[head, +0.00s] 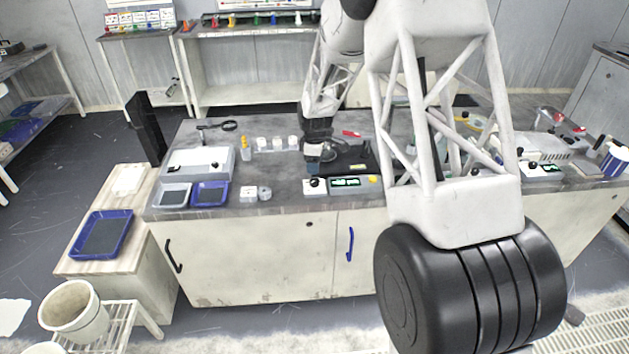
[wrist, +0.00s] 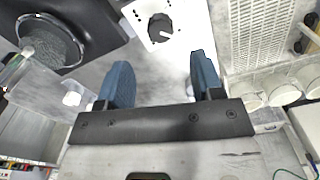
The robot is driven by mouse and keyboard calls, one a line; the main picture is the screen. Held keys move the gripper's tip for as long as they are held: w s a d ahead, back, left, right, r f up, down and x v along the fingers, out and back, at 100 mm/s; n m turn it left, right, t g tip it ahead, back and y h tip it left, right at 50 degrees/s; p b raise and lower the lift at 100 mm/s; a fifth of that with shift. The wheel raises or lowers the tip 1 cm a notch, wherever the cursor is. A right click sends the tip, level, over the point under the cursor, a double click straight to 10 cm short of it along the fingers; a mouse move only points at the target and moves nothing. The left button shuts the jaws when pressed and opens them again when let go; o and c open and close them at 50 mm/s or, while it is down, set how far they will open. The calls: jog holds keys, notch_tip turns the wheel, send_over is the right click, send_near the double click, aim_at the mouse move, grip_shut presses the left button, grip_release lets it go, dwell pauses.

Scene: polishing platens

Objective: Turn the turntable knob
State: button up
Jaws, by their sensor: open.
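The black turntable knob (wrist: 160,27) stands on a pale control panel (wrist: 185,14) at the top middle of the wrist view. A pale mark shows on its right side. My gripper (wrist: 160,60) is open and empty, with its two blue fingers apart. The knob appears beyond the fingertips, roughly centred between them, and I see no contact. In the head view a small black knob (head: 315,183) sits on a control box with a green display (head: 345,182) at the bench's front edge. My gripper's end hangs over the bench behind that box, small and partly unclear.
A black platen unit with a metal ring (wrist: 52,43) lies left of the panel in the wrist view. A perforated white tray (wrist: 262,30) and white jars (wrist: 282,95) are to the right.

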aim_at(315, 180)
dwell(0.3)
jog(key=shift+f, duration=3.9)
jog(key=c, duration=0.9)
